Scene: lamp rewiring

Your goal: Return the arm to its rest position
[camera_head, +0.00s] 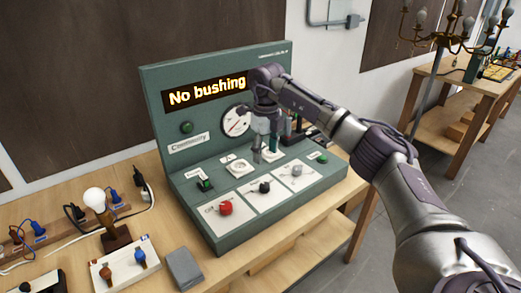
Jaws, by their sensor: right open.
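My right arm comes in from the right edge, and its gripper (265,150) hangs fingers down over the green test console (180,100). The fingers are small in view, close above the upper right part of the sloped panel. I see nothing clearly held between them; whether a fingertip touches the panel I cannot tell. The arm hides part of the console's right side. My left gripper is not in view.
The console's display (205,92) reads "No bushing". A red knob (225,208) is on its panel. A lamp with a bulb (95,199), a grey block (184,268) and a white board (125,266) are on the wooden table. A chandelier (440,40) is at the right.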

